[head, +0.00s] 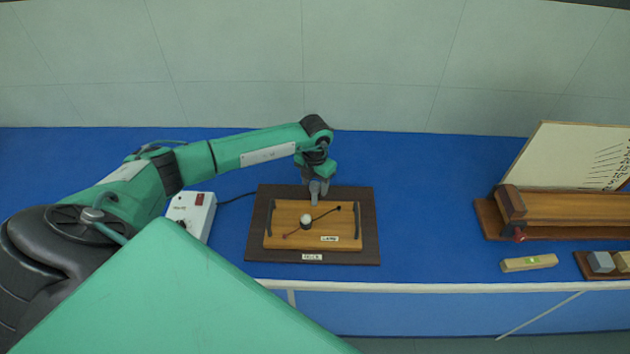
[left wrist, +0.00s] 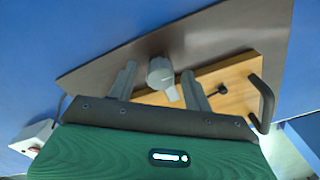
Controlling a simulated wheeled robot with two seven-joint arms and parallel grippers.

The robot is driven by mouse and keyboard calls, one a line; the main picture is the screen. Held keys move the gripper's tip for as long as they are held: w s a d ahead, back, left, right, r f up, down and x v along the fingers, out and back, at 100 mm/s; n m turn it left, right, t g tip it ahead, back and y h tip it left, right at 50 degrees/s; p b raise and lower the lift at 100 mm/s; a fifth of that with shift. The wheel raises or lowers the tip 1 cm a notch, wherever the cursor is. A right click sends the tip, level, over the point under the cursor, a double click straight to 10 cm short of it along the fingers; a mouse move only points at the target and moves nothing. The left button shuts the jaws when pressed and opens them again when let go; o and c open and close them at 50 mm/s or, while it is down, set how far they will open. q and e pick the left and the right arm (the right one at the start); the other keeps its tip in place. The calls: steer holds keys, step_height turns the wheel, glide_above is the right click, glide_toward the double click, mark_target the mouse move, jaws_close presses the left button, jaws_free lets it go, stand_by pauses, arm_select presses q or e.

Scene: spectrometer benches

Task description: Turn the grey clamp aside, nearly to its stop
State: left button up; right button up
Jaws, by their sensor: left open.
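The grey clamp (left wrist: 159,74) shows in the left wrist view as a round grey head with a short arm that reaches over the edge of a wooden panel (left wrist: 238,72). It sits on the dark baseboard (left wrist: 105,75). My left gripper (left wrist: 158,82) is open, with one finger on each side of the clamp; whether either touches it I cannot tell. In the head view my left gripper (head: 318,198) is low at the far edge of the panel (head: 285,215) and mostly hides the clamp. My right gripper is not in view.
The panel has dark side handles, a pale round knob (head: 306,219) and a thin dark rod. A white switch box (head: 191,213) stands to the left. A wooden rail with a chart (head: 565,160), a level (head: 529,263) and small blocks are at the right. The blue bench between is clear.

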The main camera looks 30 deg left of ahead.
arm_select(q)
steer(key=c, duration=0.9)
steer(key=shift+c, duration=0.2)
steer(key=shift+n, duration=0.3)
